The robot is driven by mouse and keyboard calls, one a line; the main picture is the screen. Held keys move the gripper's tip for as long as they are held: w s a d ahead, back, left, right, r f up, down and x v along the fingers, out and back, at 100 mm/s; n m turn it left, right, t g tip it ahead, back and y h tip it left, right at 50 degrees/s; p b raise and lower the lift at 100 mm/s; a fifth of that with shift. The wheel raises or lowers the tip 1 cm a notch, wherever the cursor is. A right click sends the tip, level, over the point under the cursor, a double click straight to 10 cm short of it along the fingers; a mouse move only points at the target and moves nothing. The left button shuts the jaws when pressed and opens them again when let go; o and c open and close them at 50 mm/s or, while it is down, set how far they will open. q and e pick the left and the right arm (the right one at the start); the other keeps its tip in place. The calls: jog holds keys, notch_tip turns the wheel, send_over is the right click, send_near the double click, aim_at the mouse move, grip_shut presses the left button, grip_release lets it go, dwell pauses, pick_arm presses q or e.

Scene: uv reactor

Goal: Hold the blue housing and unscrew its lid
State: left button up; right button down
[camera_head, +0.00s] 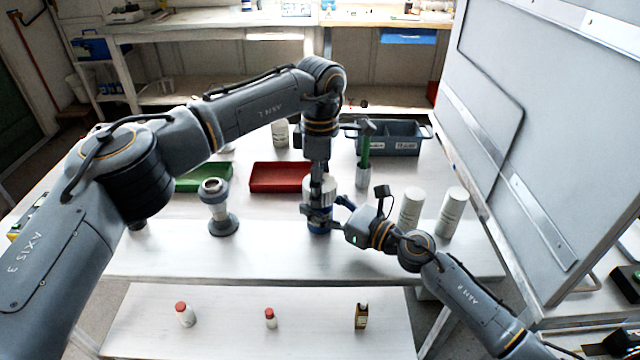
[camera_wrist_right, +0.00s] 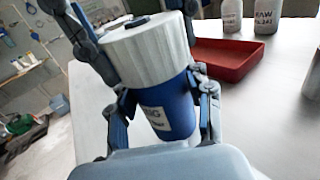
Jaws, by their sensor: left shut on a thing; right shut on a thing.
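The blue housing (camera_head: 319,227) stands upright on the white table with its white ribbed lid (camera_head: 320,188) on top. In the right wrist view the housing (camera_wrist_right: 177,108) carries a white label, and the lid (camera_wrist_right: 143,52) is large and pale. My left gripper (camera_head: 320,192) comes down from above, its fingers shut on the lid's sides. My right gripper (camera_wrist_right: 162,112) is shut around the blue body below the lid, reaching in from the right in the head view. The lid sits on the housing with no clear gap showing.
A red tray (camera_head: 287,177) and a green tray (camera_head: 204,178) lie behind. A grey stand-like part (camera_head: 219,212) is left. White canisters (camera_head: 411,207) stand right, near a large grey panel (camera_head: 560,130). A grey bin (camera_head: 402,150) is at the back. Small bottles stand on the lower shelf (camera_head: 225,335).

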pick_arm(q)
jog(key=n, duration=1.1)
jog(key=shift+n, duration=0.3)
jog(key=n, duration=0.3)
jog(key=shift+n, duration=0.3)
jog(key=n, duration=0.3)
jog(key=shift+n, duration=0.4)
jog(key=n, duration=0.5)
jog(key=shift+n, duration=0.4)
jog(key=n, duration=0.3)
jog(key=shift+n, duration=0.4)
jog(key=n, duration=0.5)
jog(key=shift+r+n, duration=0.1)
jog(key=shift+n, duration=0.2)
jog(key=n, duration=0.3)
jog(key=shift+n, duration=0.4)
jog(key=n, duration=0.5)
